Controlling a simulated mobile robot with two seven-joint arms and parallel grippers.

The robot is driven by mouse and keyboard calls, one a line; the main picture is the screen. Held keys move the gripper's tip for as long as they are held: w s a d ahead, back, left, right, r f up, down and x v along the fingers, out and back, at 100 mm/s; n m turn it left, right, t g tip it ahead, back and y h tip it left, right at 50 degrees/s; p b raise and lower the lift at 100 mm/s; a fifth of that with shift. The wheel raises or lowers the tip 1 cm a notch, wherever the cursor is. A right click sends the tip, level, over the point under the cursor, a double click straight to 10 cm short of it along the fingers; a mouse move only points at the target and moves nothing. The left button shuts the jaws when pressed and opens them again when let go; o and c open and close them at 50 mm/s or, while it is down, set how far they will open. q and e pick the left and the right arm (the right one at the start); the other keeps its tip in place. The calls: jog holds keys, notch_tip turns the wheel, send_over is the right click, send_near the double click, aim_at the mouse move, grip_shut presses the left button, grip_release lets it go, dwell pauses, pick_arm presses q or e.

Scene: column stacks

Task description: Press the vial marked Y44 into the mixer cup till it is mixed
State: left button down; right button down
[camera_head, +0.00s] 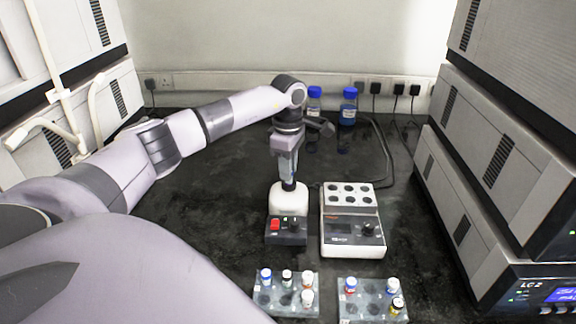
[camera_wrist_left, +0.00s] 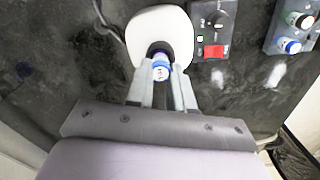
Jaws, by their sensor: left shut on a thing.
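My left gripper (camera_head: 288,177) points down over the vortex mixer (camera_head: 288,200), a white rounded body on a dark control base. In the left wrist view its fingers (camera_wrist_left: 162,82) are shut on a small vial (camera_wrist_left: 161,71) with a blue rim and a pale top. The marking on the top is too small to read. The vial is at the dark mixer cup (camera_wrist_left: 158,48) on top of the white body (camera_wrist_left: 172,22). I cannot tell how firmly it presses into the cup. The vial is hidden in the head view. My right gripper is not in view.
A block with wells (camera_head: 350,194) on a grey device stands right of the mixer. Two racks, left (camera_head: 262,300) and right (camera_head: 372,312), hold several capped vials in front. Two blue-capped bottles (camera_head: 348,107) stand behind. Stacked grey instruments (camera_head: 490,160) bound the right side.

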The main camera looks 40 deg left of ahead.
pick_arm(q)
jog(key=shift+f, duration=0.35)
dwell(0.6)
dwell(2.9)
jog(key=shift+r+p, duration=2.45)
jog(key=shift+r, duration=0.65)
jog(key=shift+f, duration=0.1)
